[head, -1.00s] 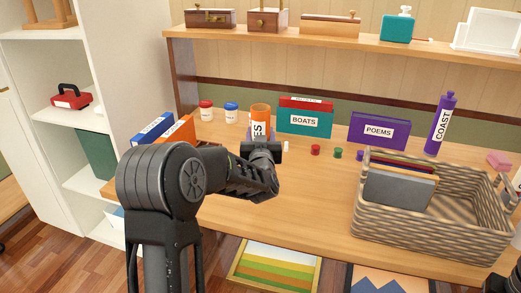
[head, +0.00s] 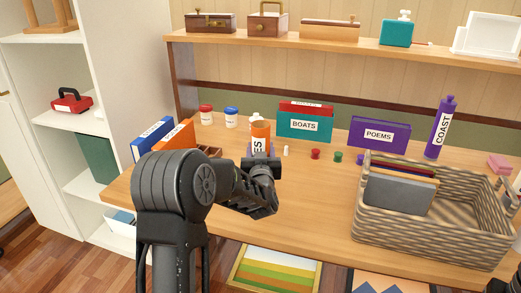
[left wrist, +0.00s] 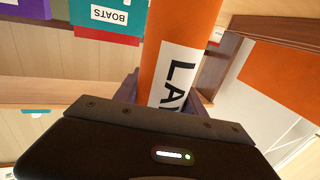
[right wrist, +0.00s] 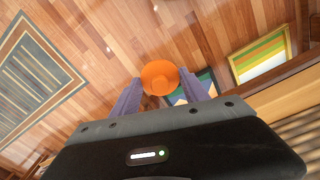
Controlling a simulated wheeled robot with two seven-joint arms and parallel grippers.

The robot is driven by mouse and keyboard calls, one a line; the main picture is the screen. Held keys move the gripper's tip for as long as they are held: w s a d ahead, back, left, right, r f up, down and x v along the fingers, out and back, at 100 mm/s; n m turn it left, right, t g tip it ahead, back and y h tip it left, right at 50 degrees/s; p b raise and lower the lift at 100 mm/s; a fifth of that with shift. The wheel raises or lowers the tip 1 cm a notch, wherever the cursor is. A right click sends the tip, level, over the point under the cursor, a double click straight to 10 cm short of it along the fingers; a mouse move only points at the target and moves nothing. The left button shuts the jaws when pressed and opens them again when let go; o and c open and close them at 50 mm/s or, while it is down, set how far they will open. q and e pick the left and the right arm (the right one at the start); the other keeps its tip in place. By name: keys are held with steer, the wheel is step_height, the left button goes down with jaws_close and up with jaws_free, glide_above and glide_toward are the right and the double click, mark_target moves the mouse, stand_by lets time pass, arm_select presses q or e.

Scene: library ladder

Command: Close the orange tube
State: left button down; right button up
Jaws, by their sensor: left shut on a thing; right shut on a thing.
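The orange tube (head: 261,130) stands roughly upright at the left of the desk, with a white label reading in part "ES". My left gripper (head: 262,158) is shut on its lower part. In the left wrist view the tube (left wrist: 183,45) rises between the fingers, its label partly hidden. I cannot tell whether its base touches the desk. In the right wrist view a round orange piece, seemingly the cap (right wrist: 160,77), is held between the purple fingers of my right gripper (right wrist: 163,90), away from the tube. The tube's opening is not clearly visible.
Two white jars, one with a red lid (head: 206,115) and one with a blue lid (head: 231,117), stand left of the tube. The BOATS box (head: 304,124), POEMS box (head: 379,132) and purple COAST bottle (head: 440,128) stand behind. A wicker basket (head: 430,232) fills the right front.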

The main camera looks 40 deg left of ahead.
arm_select(q)
steer(key=c, duration=1.1)
jaws_free()
steer(key=shift+f, duration=0.15)
steer(key=shift+c, duration=0.2)
steer(key=o, duration=0.5)
steer(key=shift+r, duration=0.2)
steer(key=v, duration=1.2)
